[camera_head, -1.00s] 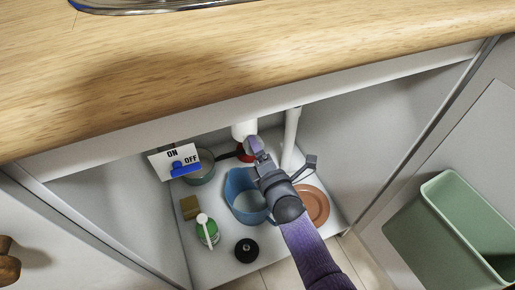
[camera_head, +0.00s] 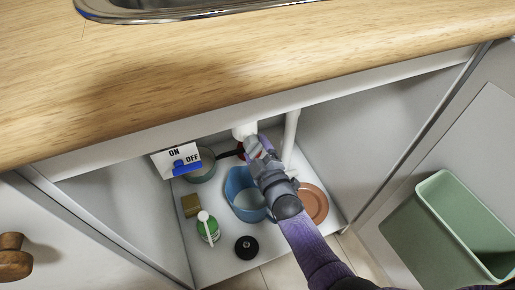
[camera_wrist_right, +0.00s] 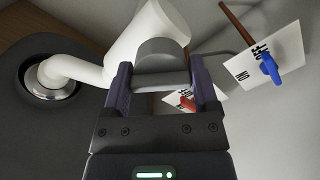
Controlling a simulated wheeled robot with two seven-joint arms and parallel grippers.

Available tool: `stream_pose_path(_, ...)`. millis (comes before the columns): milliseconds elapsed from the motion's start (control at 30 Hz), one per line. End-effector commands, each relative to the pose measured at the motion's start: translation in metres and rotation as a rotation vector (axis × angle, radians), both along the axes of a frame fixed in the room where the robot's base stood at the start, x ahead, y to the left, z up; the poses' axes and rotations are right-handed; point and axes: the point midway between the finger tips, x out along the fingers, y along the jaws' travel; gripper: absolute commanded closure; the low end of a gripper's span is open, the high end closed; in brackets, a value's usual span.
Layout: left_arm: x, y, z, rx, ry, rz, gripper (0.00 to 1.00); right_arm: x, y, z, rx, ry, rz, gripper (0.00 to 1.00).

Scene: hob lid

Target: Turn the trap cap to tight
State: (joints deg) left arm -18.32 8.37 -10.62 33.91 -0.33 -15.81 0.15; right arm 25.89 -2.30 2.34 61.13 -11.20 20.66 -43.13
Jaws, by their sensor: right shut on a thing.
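The trap cap (camera_wrist_right: 160,52) is grey with a raised bar (camera_wrist_right: 162,79), on the end of the white trap (camera_wrist_right: 150,22) in the right wrist view. My right gripper (camera_wrist_right: 162,86) is shut on this bar, one finger on each side. In the head view, my right gripper (camera_head: 258,146) is under the counter at the white trap (camera_head: 243,131), and hides the cap. How tight the cap is cannot be told. My left gripper is not in view.
A blue bucket (camera_head: 232,184) stands below my right arm. A green bottle (camera_head: 208,229), sponge (camera_head: 190,205), black disc (camera_head: 246,248), orange plate (camera_head: 318,204) and pot (camera_head: 203,174) are around it. An ON/OFF card (camera_head: 163,162) with a blue handle (camera_head: 186,166) is at left.

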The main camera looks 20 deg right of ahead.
Motion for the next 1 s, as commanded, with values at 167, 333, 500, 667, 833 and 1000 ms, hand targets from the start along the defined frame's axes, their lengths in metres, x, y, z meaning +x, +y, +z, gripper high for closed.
stream_pose_path(167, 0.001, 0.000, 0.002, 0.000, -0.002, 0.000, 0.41, 0.000, 0.000, -0.001, 0.162, 0.010, 0.000, 0.82)
stream_pose_path(333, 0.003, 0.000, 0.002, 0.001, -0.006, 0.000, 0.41, -0.001, 0.001, -0.001, 0.323, 0.015, 0.001, 0.82)
stream_pose_path(500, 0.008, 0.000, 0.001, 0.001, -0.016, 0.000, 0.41, -0.001, 0.001, -0.002, 0.482, 0.019, 0.000, 0.82)
stream_pose_path(667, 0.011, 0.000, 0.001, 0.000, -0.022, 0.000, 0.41, -0.001, 0.001, -0.002, 0.616, 0.024, -0.001, 0.82)
stream_pose_path(833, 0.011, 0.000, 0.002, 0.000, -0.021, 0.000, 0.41, 0.000, 0.001, -0.002, 0.734, 0.029, -0.001, 0.82)
stream_pose_path(1000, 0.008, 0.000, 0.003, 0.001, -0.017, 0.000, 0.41, 0.000, 0.002, -0.002, 0.820, 0.031, -0.001, 0.82)
